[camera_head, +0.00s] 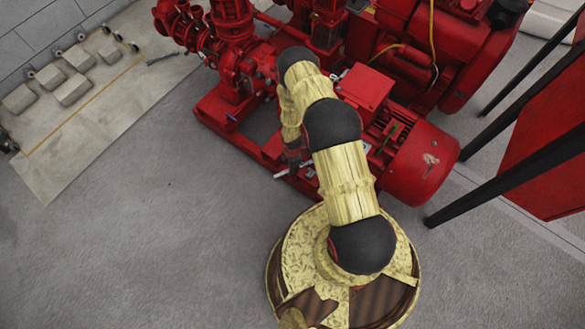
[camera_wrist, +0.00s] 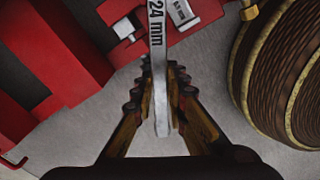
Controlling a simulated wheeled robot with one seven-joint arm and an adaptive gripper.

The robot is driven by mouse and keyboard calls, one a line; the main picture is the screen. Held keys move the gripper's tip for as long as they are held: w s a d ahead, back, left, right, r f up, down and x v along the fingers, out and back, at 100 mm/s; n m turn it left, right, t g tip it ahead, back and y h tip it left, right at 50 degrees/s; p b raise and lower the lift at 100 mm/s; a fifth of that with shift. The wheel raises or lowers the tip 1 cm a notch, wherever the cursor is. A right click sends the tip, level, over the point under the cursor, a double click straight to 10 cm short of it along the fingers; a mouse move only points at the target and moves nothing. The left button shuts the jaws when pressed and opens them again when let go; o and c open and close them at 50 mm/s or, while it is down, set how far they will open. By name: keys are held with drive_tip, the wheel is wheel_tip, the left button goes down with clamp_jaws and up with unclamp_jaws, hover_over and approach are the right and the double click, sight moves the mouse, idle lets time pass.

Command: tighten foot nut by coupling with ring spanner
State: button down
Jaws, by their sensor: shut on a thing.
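My gripper (camera_wrist: 161,85) is shut on a silver ring spanner (camera_wrist: 157,50) marked 24 mm. The handle's free end hangs between the fingers, and the shank runs out of the top of the wrist view, so the working end is out of frame. A silver nut or bolt head (camera_wrist: 124,28) sits on the red frame, left of the spanner. I cannot tell whether it is the foot nut. In the head view, my gripper (camera_head: 292,158) is low beside the near side of the red pump base. The arm hides the coupling area.
The red motor (camera_head: 425,165) is right of my arm and the red pump (camera_head: 240,75) is up left. A mat (camera_head: 85,120) with grey blocks lies at the left. Black posts (camera_head: 500,185) and a red panel (camera_head: 545,150) stand right. The floor at lower left is clear.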

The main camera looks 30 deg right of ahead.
drive_tip(key=shift+f, duration=1.2)
drive_tip(key=shift+w+d+m, duration=0.15)
drive_tip(key=shift+w+m, duration=0.4)
drive_tip(key=shift+w, duration=0.15)
drive_tip(key=shift+w+d+m, duration=0.15)
drive_tip(key=shift+w+m, duration=0.4)
drive_tip(key=shift+w, duration=0.1)
drive_tip(key=w+d+m, duration=0.6)
drive_tip(key=w+m, duration=0.1)
drive_tip(key=m, duration=0.1)
drive_tip(key=shift+w, duration=0.35)
idle(0.4)
drive_tip(key=shift+s+a, duration=0.2)
drive_tip(key=shift+a, duration=0.15)
idle(0.4)
drive_tip(key=shift+r, duration=0.1)
